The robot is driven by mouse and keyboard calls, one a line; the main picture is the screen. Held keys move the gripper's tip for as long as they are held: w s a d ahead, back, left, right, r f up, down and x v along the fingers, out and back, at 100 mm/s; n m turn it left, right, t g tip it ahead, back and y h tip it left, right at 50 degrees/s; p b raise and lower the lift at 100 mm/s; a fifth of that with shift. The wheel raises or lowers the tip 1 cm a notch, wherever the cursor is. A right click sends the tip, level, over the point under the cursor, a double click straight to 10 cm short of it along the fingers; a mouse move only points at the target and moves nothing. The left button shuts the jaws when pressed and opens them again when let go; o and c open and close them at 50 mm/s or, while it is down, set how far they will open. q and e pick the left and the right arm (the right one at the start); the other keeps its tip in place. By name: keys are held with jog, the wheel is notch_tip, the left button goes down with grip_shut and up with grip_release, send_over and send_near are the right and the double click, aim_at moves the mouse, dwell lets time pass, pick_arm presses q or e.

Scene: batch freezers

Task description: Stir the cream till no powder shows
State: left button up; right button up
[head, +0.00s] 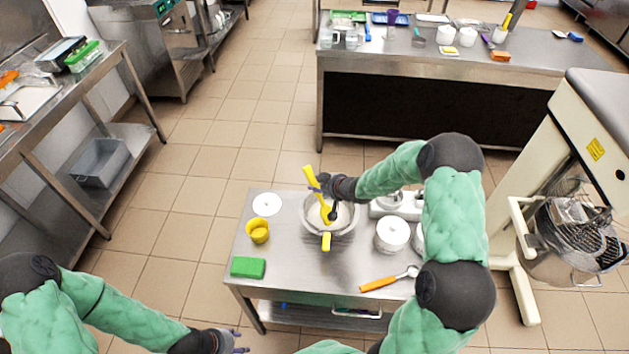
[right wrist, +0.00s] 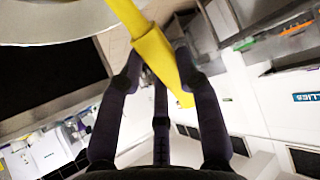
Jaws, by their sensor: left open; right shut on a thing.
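A metal bowl (head: 309,224) stands on the steel table, with pale cream (head: 345,216) inside. Whether powder shows on the cream is too small to tell. A yellow stirring tool (head: 311,177) slants down into the bowl. My right gripper (head: 325,184) is shut on it above the bowl's far rim. The right wrist view shows the yellow tool (right wrist: 155,55) between the fingers of the same gripper (right wrist: 160,68). A yellow handle-like part (head: 326,241) sits at the bowl's near rim. My left gripper (head: 238,342) is open and empty, low at the bottom edge, away from the table.
A large mixer (head: 575,150) stands to the right. The table's front middle is clear.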

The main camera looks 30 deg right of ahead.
aim_at(313, 177)
jog(key=w, duration=0.1)
jog(key=w+d+p, duration=0.2)
jog(key=w, duration=0.1)
jog(key=shift+a+f+b, duration=0.1)
jog(key=shift+a+b, duration=0.3)
jog(key=shift+a, duration=0.1)
jog(key=shift+s+a+b, duration=0.1)
jog(key=shift+a+b, duration=0.5)
jog(key=shift+a, duration=0.1)
jog(key=shift+s+a+b, duration=0.35)
jog(key=shift+s+b, duration=0.1)
jog(key=shift+s, duration=0.65)
jog(key=shift+s+d+r+p, duration=0.2)
jog(key=shift+s+d+p, duration=0.2)
jog(key=shift+s, duration=0.25)
jog(key=shift+w+d, duration=0.1)
jog(key=shift+d, duration=0.05)
pick_arm(q)
notch_tip(313, 177, up, 6)
jog(key=p, duration=0.5)
pick_arm(e)
jog(key=r, duration=0.1)
jog(key=w+r, duration=0.1)
jog(key=r, duration=0.1)
jog(key=d+r, duration=0.1)
jog(key=shift+w+r, duration=0.25)
jog(key=shift+r, duration=0.15)
